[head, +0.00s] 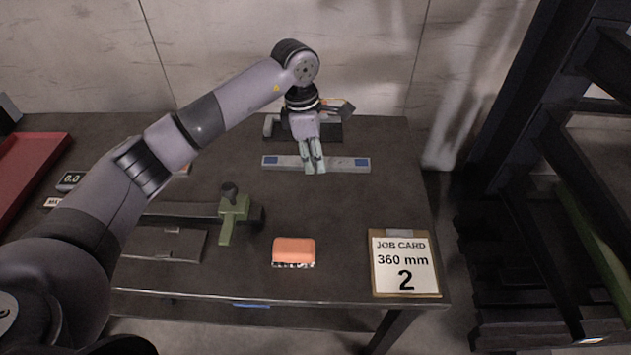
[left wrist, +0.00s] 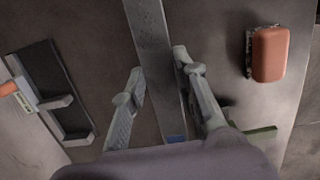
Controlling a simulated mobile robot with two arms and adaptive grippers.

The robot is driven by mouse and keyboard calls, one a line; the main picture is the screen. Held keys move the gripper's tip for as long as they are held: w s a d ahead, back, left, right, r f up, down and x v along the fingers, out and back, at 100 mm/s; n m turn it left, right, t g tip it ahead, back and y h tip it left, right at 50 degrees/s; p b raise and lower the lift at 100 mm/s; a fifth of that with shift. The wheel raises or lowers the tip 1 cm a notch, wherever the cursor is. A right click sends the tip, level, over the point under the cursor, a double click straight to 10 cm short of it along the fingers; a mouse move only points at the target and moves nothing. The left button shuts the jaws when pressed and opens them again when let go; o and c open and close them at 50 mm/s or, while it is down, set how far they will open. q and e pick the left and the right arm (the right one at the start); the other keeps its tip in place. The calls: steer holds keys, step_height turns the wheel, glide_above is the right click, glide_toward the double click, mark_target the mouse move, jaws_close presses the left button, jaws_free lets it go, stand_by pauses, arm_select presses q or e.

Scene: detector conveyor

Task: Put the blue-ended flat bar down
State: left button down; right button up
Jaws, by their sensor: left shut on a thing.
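The blue-ended flat bar (head: 285,162) is a long grey strip with a blue patch near each end, lying left to right across the back half of the table. My left gripper (head: 314,170) points down over its middle and is shut on it. In the left wrist view the bar (left wrist: 152,45) runs between the two fingers (left wrist: 163,92), with one blue patch near the lower edge. The bar is on or just above the tabletop; I cannot tell whether it touches. My right gripper is out of view.
A dark holder (head: 328,131) stands just behind the bar. An orange block (head: 294,250), a job card reading 360 mm and 2 (head: 405,265), and a green-jawed tool (head: 229,225) lie in front. A red tray (head: 25,165) is at left.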

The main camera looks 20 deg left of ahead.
arm_select(q)
glide_above(317, 194)
steer(key=f, duration=0.5)
steer(key=shift+a+f+p, duration=0.2)
steer(key=shift+f+p, duration=0.5)
steer(key=shift+f, duration=1.6)
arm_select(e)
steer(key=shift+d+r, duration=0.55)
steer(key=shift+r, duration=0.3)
arm_select(q)
steer(key=shift+f, duration=0.1)
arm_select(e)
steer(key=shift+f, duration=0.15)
arm_select(q)
steer(key=c, duration=1.3)
jaws_free()
steer(key=shift+s+f, duration=0.1)
steer(key=shift+s, duration=0.05)
